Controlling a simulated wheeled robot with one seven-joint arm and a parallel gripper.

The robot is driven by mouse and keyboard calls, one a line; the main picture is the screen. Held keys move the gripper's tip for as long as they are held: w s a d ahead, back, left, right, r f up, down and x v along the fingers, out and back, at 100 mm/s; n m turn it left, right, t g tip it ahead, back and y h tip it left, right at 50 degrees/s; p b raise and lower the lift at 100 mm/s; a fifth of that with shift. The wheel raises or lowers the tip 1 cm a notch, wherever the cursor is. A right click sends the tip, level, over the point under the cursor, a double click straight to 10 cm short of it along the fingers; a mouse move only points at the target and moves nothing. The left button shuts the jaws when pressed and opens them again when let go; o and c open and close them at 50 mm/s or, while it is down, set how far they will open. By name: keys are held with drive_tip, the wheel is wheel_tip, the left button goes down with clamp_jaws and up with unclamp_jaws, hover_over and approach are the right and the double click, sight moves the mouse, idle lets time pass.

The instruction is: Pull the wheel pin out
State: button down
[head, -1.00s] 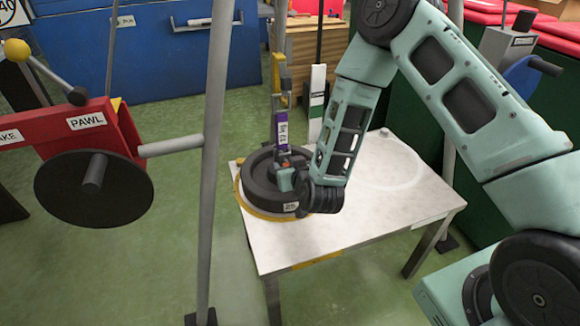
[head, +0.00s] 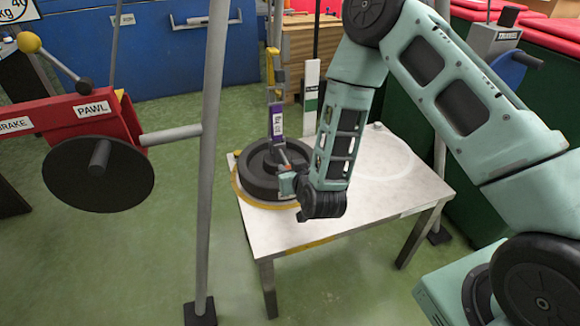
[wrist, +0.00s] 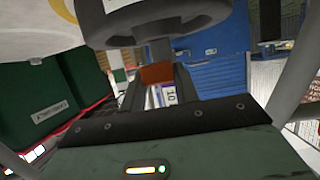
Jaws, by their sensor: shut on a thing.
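A black wheel-like disc (head: 262,185) lies flat on the white table, inside a yellow ring. It also shows at the top of the wrist view (wrist: 190,25). My gripper (head: 286,175) is at the disc's near right edge. In the wrist view its jaws are shut on a small orange-brown piece (wrist: 157,74), apparently the wheel pin. A grey bar (wrist: 160,49) runs between this piece and the disc. Whether the pin is still in a hole cannot be told. A hanging link with a purple label (head: 277,122) stands above the disc.
The white table (head: 385,195) has free room right of the disc. A grey pole (head: 207,170) stands left of the table. The red PAWL box (head: 85,112) with its crank disc is further left. A white-and-green post (head: 311,95) stands behind.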

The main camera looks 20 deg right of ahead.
drive_tip(key=shift+s+f, duration=0.1)
drive_tip(key=shift+s, duration=0.05)
drive_tip(key=c, duration=1)
unclamp_jaws()
drive_tip(key=shift+c, duration=0.2)
drive_tip(key=shift+s, duration=0.1)
drive_tip(key=p+v, duration=1.1)
drive_tip(key=v, duration=0.6)
drive_tip(key=shift+r, duration=0.2)
